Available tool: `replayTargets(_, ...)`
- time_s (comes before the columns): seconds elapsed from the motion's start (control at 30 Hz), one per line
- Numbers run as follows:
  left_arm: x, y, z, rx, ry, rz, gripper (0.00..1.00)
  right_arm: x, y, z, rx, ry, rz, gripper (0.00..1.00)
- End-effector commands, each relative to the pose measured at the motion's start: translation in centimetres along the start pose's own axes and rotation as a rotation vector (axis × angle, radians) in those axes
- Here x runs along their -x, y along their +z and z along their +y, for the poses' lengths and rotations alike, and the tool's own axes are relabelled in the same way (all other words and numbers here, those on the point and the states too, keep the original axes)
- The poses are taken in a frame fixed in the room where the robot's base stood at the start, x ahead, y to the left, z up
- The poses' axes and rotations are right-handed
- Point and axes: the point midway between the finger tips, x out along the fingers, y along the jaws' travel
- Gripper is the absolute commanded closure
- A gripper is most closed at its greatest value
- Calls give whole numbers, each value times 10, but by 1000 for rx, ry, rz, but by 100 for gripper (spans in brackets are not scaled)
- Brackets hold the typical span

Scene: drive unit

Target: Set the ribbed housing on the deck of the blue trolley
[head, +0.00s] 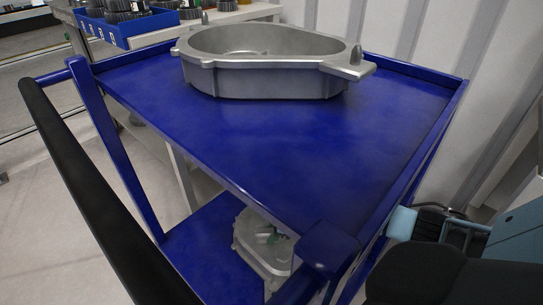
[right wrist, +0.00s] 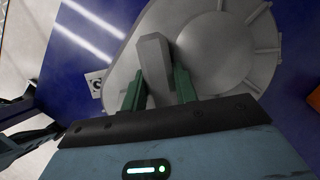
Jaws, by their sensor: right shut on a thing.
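The ribbed housing (right wrist: 222,50) is grey metal, with a round body and radial ribs, in the right wrist view. My right gripper (right wrist: 155,80) has its green fingers shut on a grey lug of it. In the head view the housing (head: 250,246) shows low, over the lower deck (head: 205,240) of the blue trolley, partly hidden by the upper deck (head: 270,150). I cannot tell whether the housing touches the lower deck. My left gripper is not clearly in view.
A larger open grey casing (head: 265,84) stands at the back of the upper deck; the front of that deck is bare. The trolley's black handle (head: 90,190) crosses the left side. A blue bin (head: 125,28) of dark parts stands behind. A corrugated wall is at right.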

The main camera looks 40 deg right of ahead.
Motion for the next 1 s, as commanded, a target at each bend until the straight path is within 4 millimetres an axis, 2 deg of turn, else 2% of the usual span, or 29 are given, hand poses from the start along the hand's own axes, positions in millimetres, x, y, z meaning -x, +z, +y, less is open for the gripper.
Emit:
replayTargets(0.03, 1, 0, 0, 0, 0, 1, 64, 6, 6, -4, 3, -11, -13, 100)
replayTargets(0.3, 0, -1, 0, 0, 0, 1, 64, 4, 5, -4, 3, -11, -13, 100)
replayTargets(0.33, 0, -1, 0, 0, 0, 1, 64, 0, 0, 0, 0, 0, 0, 68)
replayTargets(0.5, 1, -2, 0, 0, 0, 3, 64, 0, 0, 0, 0, 0, 0, 49)
replayTargets(0.8, 2, -3, 0, -1, -1, 6, 64, 2, 1, 0, 0, 0, 0, 49)
replayTargets(0.87, 3, -5, 0, -1, -1, 8, 64, 6, 1, 0, 1, -1, 0, 49)
replayTargets(1.0, 10, -12, 0, -3, -3, 20, 64, 27, 2, -1, 2, -3, 0, 49)
